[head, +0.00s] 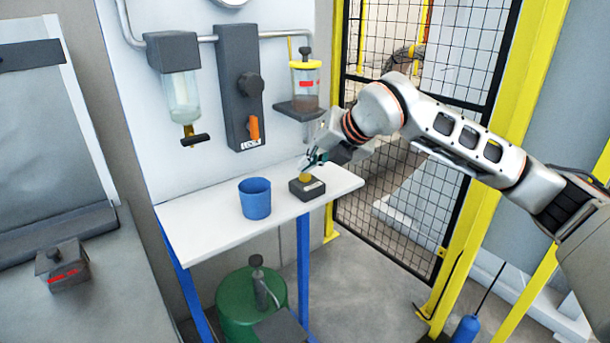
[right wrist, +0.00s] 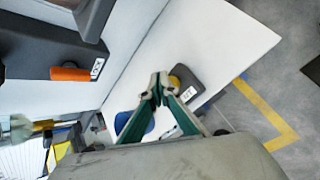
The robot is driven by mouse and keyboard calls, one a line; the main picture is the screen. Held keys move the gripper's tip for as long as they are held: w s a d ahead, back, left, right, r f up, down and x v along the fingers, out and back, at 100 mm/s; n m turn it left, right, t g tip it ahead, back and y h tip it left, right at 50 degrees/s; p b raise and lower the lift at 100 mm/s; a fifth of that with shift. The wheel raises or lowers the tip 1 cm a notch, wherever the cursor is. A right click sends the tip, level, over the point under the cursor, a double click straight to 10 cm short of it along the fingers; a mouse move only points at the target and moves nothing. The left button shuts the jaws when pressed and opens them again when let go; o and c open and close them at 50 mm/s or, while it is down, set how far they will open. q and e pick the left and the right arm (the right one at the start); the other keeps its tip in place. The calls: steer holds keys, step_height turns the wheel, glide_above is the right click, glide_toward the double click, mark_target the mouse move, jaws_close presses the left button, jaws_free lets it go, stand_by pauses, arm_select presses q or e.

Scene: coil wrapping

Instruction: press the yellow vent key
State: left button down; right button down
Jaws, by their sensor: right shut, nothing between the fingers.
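The yellow vent key (head: 305,177) is a round button on top of a small dark box (head: 307,190) at the right end of the white shelf. In the right wrist view the yellow key (right wrist: 174,81) shows partly, just beyond my fingertips. My right gripper (head: 310,163) is shut and empty, with its fingertips just above the key. The right wrist view shows its fingers (right wrist: 158,88) together over the box's edge; I cannot tell whether they touch the key. My left gripper is not in view.
A blue cup (head: 255,198) stands on the white shelf (head: 205,222) left of the box. Above hang a dark panel with an orange lever (head: 254,128), a clear bowl (head: 183,98) and a yellow-capped reservoir (head: 305,82). A green drum (head: 240,310) stands below. A mesh fence is at the right.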

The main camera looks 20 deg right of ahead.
steer(key=shift+f, duration=0.2)
steer(key=shift+f+b, duration=0.3)
steer(key=shift+f, duration=0.1)
stand_by(0.4)
stand_by(0.3)
steer(key=shift+r+p, duration=0.6)
steer(key=shift+r, duration=0.45)
steer(key=shift+f, duration=0.1)
